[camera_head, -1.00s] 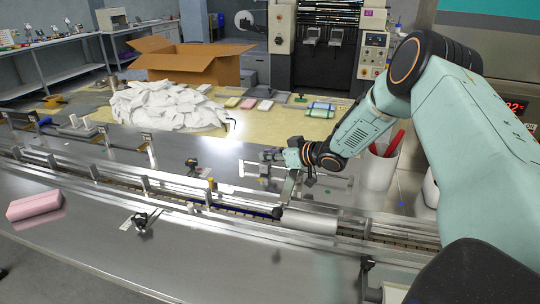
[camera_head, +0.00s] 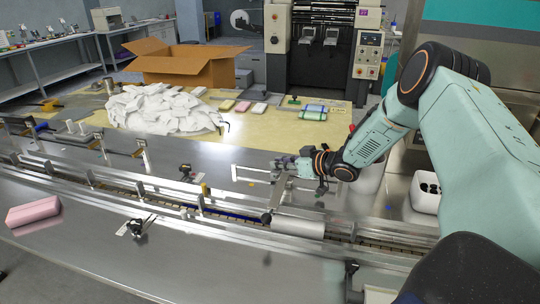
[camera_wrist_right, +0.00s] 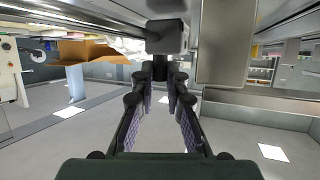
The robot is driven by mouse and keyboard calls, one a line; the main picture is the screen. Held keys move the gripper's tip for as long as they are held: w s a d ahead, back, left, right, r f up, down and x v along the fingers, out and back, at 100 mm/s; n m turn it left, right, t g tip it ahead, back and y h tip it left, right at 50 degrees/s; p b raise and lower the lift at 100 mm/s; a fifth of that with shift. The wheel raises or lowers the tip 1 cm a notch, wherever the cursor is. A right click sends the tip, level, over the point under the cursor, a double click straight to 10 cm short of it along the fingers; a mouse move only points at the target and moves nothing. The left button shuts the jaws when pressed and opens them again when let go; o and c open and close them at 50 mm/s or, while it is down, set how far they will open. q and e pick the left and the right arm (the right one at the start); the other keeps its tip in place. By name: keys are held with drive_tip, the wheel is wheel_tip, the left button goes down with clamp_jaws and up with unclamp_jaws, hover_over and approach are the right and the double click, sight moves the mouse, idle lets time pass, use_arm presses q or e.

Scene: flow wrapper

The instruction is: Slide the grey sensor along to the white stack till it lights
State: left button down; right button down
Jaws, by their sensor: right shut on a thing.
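My right gripper (camera_head: 279,164) reaches in from the right over the steel table, behind the conveyor. In the right wrist view, its fingers (camera_wrist_right: 161,75) close in on a small dark grey block (camera_wrist_right: 168,37), which looks like the sensor. In the head view the block is too small to make out apart from the gripper. I see no lit lamp on it. A pale, shiny block (camera_head: 298,227) lies on the conveyor, below the gripper in the picture. I cannot tell whether it is the white stack. My left gripper is not in view.
Conveyor rails (camera_head: 150,190) run across the table. A slanting metal strut (camera_head: 274,198) stands close to my gripper. A pink pack (camera_head: 33,212) lies at the front left. A heap of white packets (camera_head: 165,109) and an open cardboard box (camera_head: 187,66) are behind.

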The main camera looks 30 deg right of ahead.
drive_tip(key=s+d+p, duration=0.2)
drive_tip(key=s, duration=0.1)
drive_tip(key=s+d+p, duration=0.3)
drive_tip(key=shift+s+d, duration=0.3)
drive_tip(key=shift+s+d+p, duration=0.3)
drive_tip(key=shift+s+d, duration=0.15)
drive_tip(key=shift+s, duration=0.15)
drive_tip(key=shift+f, duration=0.1)
drive_tip(key=c, duration=1.3)
unclamp_jaws()
drive_tip(key=shift+c, duration=0.2)
drive_tip(key=shift+w, duration=0.1)
wheel_tip(320, 180, up, 10)
